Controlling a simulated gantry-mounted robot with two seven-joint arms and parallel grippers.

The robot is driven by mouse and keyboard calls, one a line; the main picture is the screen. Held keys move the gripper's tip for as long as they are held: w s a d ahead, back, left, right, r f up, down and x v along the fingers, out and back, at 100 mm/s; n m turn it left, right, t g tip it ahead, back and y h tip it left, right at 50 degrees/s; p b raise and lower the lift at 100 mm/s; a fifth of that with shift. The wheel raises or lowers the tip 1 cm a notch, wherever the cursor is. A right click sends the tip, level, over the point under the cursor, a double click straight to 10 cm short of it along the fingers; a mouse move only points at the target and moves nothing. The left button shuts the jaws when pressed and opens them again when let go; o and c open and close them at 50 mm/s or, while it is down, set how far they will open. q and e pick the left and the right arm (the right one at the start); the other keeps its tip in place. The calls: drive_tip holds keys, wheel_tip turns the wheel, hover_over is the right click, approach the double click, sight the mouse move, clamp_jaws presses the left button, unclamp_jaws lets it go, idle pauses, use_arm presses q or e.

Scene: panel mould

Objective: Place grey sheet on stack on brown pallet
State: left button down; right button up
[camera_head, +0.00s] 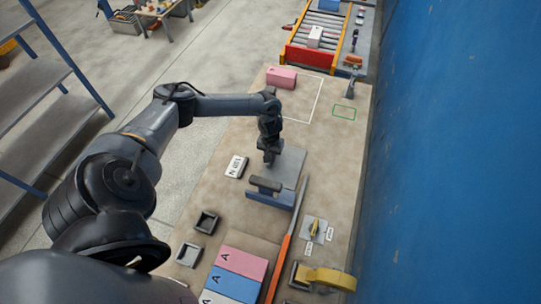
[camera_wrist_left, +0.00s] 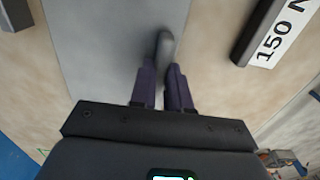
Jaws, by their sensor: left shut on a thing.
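The grey sheet (camera_head: 288,168) lies flat on or just above the tan table, beyond the stack; I cannot tell if it touches. My left gripper (camera_head: 270,160) points down over its left part. In the left wrist view, its dark fingers (camera_wrist_left: 166,88) are shut on a grey rounded handle (camera_wrist_left: 164,46) over the grey sheet (camera_wrist_left: 105,40). The handle's join to the sheet is hidden. The stack at the near edge shows pink (camera_head: 242,263), blue (camera_head: 234,284) and whitish panels marked A. The brown pallet (camera_head: 250,243) shows around it. My right gripper is out of view.
A blue block with a dark handle (camera_head: 268,194) stands at the sheet's near edge. A label block (camera_head: 236,167) is left of it. An orange-edged bar (camera_head: 285,240) and a yellow tool (camera_head: 325,277) lie right of the stack.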

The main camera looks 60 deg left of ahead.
use_arm(q)
drive_tip(key=shift+f, duration=0.1)
drive_tip(key=c, duration=1.1)
unclamp_jaws()
wheel_tip(320, 180, up, 11)
drive_tip(key=p, duration=0.1)
drive_tip(key=shift+f+p, duration=0.15)
drive_tip(key=shift+p, duration=0.2)
drive_tip(key=shift+o, duration=0.5)
drive_tip(key=shift+r, duration=0.8)
